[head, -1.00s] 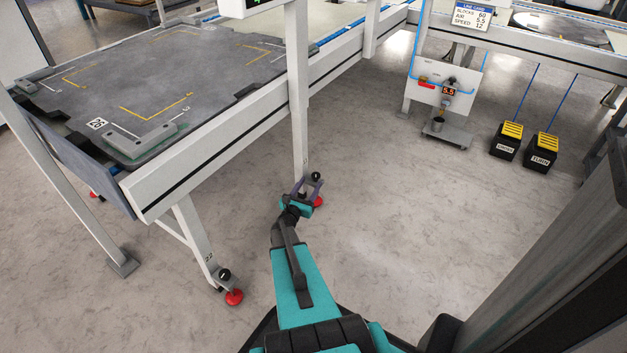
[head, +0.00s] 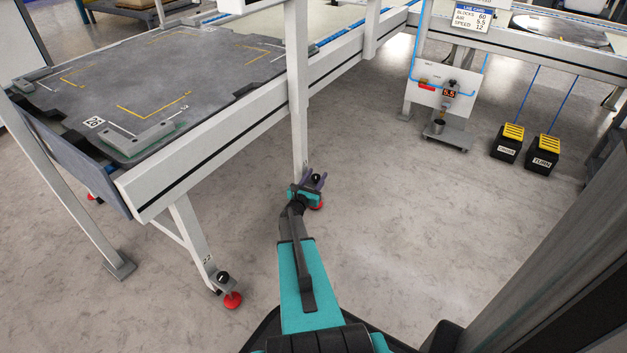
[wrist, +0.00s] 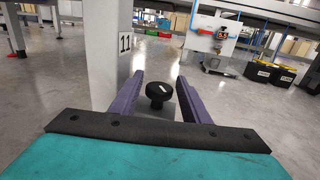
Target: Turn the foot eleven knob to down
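The foot eleven knob (wrist: 158,92) is a black round knob with a small white mark on its top. In the wrist view it stands between the two purple fingers of my gripper (wrist: 160,97), with gaps on both sides. The leg (wrist: 103,50) beside it carries the label 11. In the head view the knob (head: 316,178) shows at the fingers of my gripper (head: 314,181), at the base of the leg. A red foot pad (head: 317,205) shows partly below my gripper. My gripper is open; I see no contact with the knob.
Another leg with a black knob (head: 222,277) and red foot (head: 232,300) stands nearer at left. The conveyor frame (head: 225,135) runs above. A panel cart (head: 440,95) and two black pedals (head: 507,142) are at right. The floor between is clear.

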